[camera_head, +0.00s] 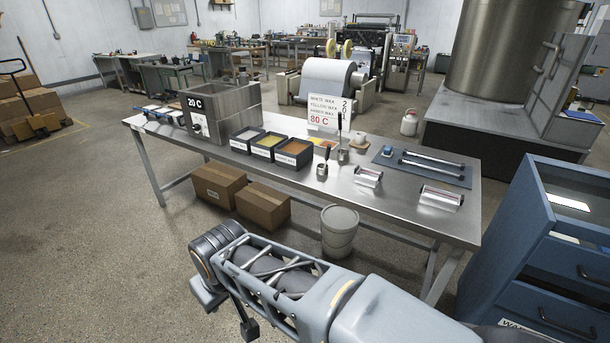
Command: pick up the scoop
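Two small metal cups with tall upright dark handles stand on the steel table, one cup (322,170) just right of the wax trays and another (343,155) slightly behind it. They look like dipper-type scoops, but they are too small to tell which is the scoop. My gripper (228,309) seems to be at the left end of my arm, low in front of the table and apart from both cups. Its fingers are not clear enough to show whether they are open or shut. I see nothing held.
Three dark trays (294,159) of wax stand left of the cups, beside a steel tank (226,101) reading 20 C. A sign (328,112) stands behind. Metal blocks and a blue mat (419,168) are at right. Cartons (262,205) and a bucket (340,229) sit below.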

